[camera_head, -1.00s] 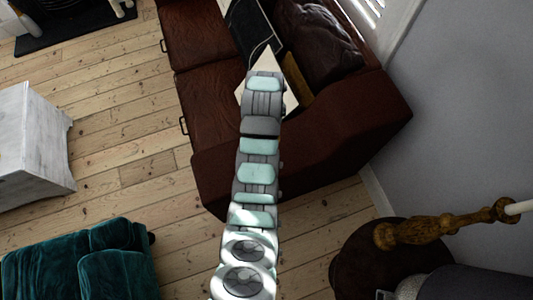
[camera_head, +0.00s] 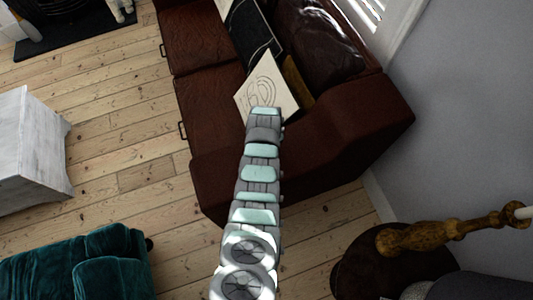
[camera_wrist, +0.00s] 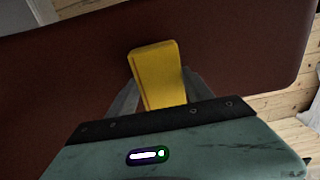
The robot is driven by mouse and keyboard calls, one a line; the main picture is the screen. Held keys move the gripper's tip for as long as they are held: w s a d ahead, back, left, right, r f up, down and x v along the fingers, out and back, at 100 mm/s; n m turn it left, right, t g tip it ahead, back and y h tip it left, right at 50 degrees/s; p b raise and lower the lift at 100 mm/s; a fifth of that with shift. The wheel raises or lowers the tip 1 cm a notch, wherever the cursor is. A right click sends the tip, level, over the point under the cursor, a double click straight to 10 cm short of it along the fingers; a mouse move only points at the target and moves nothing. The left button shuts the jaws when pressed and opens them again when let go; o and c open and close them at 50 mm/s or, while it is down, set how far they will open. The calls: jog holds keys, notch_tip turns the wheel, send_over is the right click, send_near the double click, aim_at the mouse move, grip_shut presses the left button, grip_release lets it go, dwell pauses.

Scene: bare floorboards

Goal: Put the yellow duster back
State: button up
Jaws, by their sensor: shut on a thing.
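The yellow duster (camera_wrist: 158,75) shows in the wrist view as a yellow block standing out between the fingers of my gripper (camera_wrist: 162,92). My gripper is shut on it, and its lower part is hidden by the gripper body. Behind it is a dark reddish-brown leather surface, which looks like the sofa (camera_head: 240,165). In the head view my arm reaches up to the sofa's near arm. The gripper and the duster are hidden there behind the arm.
On the sofa lie a white sheet with a line drawing (camera_head: 265,88), a dark framed board (camera_head: 250,38) and a brown cushion (camera_head: 315,45). A white cabinet (camera_head: 30,150) and a teal seat (camera_head: 85,265) stand left. A round dark table (camera_head: 375,265) stands right. Floorboards between are clear.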

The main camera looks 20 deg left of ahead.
jog(key=shift+f+b, duration=0.35)
jog(key=shift+f, duration=1.45)
jog(key=o, duration=1.2)
jog(key=shift+r, duration=0.1)
